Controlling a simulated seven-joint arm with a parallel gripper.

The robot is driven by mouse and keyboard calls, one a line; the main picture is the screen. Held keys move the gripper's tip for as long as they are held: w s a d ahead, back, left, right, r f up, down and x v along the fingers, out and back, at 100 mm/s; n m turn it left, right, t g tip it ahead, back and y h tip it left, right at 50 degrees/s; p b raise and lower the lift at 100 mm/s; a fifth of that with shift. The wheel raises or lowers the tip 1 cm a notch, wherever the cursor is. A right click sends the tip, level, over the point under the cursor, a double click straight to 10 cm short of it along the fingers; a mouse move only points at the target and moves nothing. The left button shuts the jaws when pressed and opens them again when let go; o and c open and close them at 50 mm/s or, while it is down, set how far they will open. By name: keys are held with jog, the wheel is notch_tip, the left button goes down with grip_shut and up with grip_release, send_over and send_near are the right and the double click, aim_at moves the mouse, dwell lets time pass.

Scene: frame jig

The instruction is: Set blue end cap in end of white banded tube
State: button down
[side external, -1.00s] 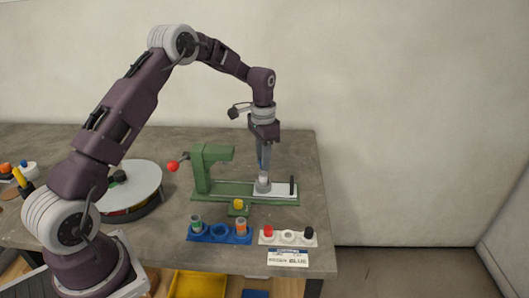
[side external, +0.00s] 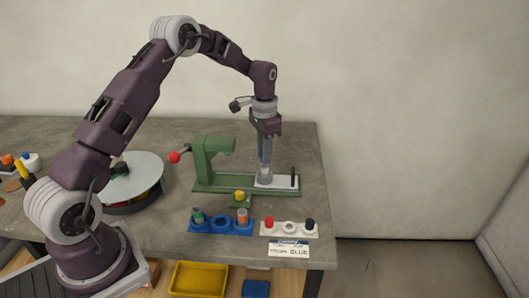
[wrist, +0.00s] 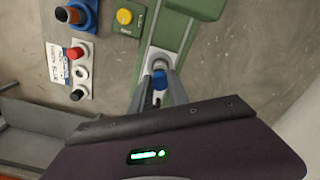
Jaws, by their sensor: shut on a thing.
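The blue end cap (wrist: 159,80) is between the two fingers of my gripper (wrist: 159,88) in the wrist view. My gripper is shut on it. The pale tube (side external: 265,180) stands upright on the white plate of the green jig in the side view, directly under my fingertips (side external: 265,168). In the wrist view the tube's pale round end (wrist: 161,61) shows just beyond the cap. The cap is hidden in the side view. I cannot tell whether the cap touches the tube or sits in it. The tube's bands are too small to make out.
The green jig (side external: 205,165) has a red-knobbed lever (side external: 174,157) and a black post (side external: 293,177). A turntable (side external: 140,170) is at left.

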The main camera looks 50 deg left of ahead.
jog(key=shift+f, duration=0.2)
jog(key=shift+f, duration=0.55)
jog(key=c, duration=1.2)
grip_release()
jog(key=shift+o, duration=0.8)
jog(key=shift+r, duration=0.1)
jog(key=shift+r, duration=0.7)
